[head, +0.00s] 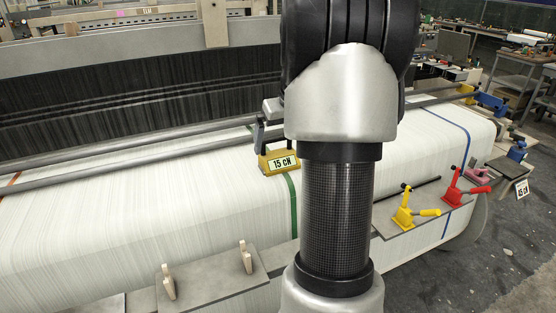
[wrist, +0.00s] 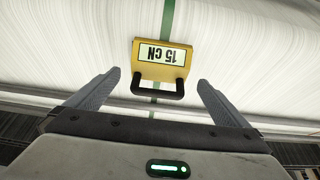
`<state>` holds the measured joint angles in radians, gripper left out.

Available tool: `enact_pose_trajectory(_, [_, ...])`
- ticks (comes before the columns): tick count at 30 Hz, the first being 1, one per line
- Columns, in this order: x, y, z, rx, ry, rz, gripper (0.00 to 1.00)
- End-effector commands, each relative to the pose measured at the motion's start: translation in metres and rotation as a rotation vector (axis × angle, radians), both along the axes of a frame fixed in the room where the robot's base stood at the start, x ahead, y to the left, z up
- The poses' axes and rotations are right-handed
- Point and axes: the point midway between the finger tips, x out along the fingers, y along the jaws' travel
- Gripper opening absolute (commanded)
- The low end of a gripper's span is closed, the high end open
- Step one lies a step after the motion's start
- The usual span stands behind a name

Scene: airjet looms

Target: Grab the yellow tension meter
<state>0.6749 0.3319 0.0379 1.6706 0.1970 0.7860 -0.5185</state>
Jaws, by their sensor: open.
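The yellow tension meter (head: 280,161) sits on the white warp sheet, on a green stripe, left of my arm in the head view. Its display reads 15 cN. In the wrist view the meter (wrist: 161,66) shows upside down, with its dark handle (wrist: 153,92) toward me. My gripper (wrist: 159,78) is open and empty, with one finger on each side of the handle and a gap to both. The fingers do not appear to touch the meter. In the head view my arm hides most of the gripper.
Long grey bars (head: 130,158) run across the loom behind the meter. A yellow toggle clamp (head: 405,212) and a red one (head: 462,190) stand on a plate at right. A grey plate with wooden pegs (head: 246,257) lies in front. The sheet left of the meter is clear.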

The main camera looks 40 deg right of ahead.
Motion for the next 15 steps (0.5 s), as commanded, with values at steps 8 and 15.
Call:
enact_pose_trajectory(8, [0.007, -0.001, -0.021, 0.001, 0.002, 0.0, 1.0])
enact_pose_trajectory(15, [0.017, -0.004, -0.055, 0.002, 0.002, 0.002, 1.0])
